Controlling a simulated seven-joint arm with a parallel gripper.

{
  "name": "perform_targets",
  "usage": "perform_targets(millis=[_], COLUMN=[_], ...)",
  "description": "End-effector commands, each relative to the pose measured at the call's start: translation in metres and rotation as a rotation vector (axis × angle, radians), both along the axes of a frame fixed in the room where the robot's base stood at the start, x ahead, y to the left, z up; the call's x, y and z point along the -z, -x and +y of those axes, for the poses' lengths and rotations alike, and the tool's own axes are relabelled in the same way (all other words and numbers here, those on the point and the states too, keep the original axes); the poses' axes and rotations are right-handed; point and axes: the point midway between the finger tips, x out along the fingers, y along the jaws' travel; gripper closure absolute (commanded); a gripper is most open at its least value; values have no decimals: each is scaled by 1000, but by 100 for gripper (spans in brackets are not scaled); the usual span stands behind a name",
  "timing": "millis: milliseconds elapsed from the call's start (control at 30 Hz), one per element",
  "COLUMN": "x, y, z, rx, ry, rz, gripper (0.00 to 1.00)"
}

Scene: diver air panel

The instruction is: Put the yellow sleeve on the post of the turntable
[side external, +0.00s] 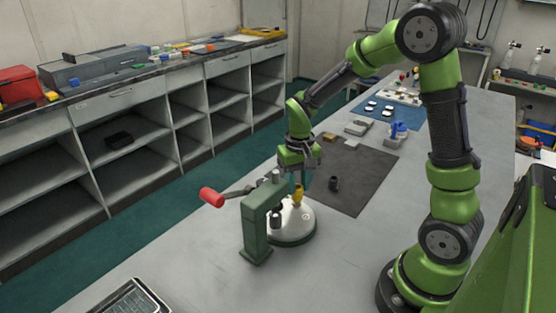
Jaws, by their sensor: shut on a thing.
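The yellow sleeve (298,193) is small and upright, at the tips of my gripper (299,184). My gripper points straight down and is shut on the sleeve. The post of the turntable cannot be made out. Whether the sleeve is around the post or just above it, I cannot tell from this view.
A green press frame (262,222) with a red-handled lever (212,197) stands at the left of the turntable, partly over it. Grey blocks (357,128) lie behind. The front bench is largely clear.

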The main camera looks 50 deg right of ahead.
Motion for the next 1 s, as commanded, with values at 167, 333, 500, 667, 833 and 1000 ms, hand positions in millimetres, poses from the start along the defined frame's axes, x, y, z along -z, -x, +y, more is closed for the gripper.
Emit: perform_targets(millis=[167,333,500,667,833,1000], x=[2,5,7,10,13,15], y=[0,0,0,0,0,0], z=[0,0,0,0,0,0], rx=[0,1,1,0,0,0], ry=[-1,-1,-1,-1,0,-1], rz=[1,1,1,1,2,1], gripper=[95,95,95,95,95,95])
